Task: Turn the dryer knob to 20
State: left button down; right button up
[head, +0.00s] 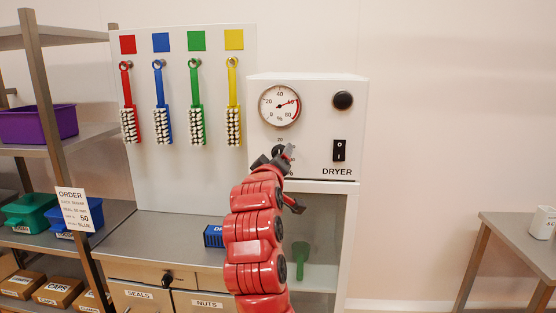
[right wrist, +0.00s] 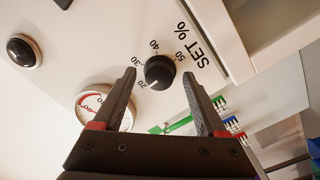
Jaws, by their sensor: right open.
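The dryer (head: 306,130) is a white box with a round gauge, a black button, a rocker switch and a black SET % knob (right wrist: 159,72). In the right wrist view the knob's white mark points toward the 20 label. My right gripper (head: 285,157) is open in front of the knob, with its fingertips on either side of it in the right wrist view and visible gaps between. In the head view the gripper mostly covers the knob. My left gripper is not in view.
The gauge (head: 279,106), black button (head: 343,100) and rocker switch (head: 339,150) are near the knob. Several coloured brushes (head: 195,108) hang on the panel to the left. A blue box (head: 213,236) sits on the counter below. A side table (head: 510,232) stands at right.

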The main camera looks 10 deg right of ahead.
jog(key=shift+s, duration=0.1)
jog(key=b+v, duration=0.1)
jog(key=v, duration=1.6)
jog(key=shift+b, duration=0.4)
jog(key=shift+a, duration=0.1)
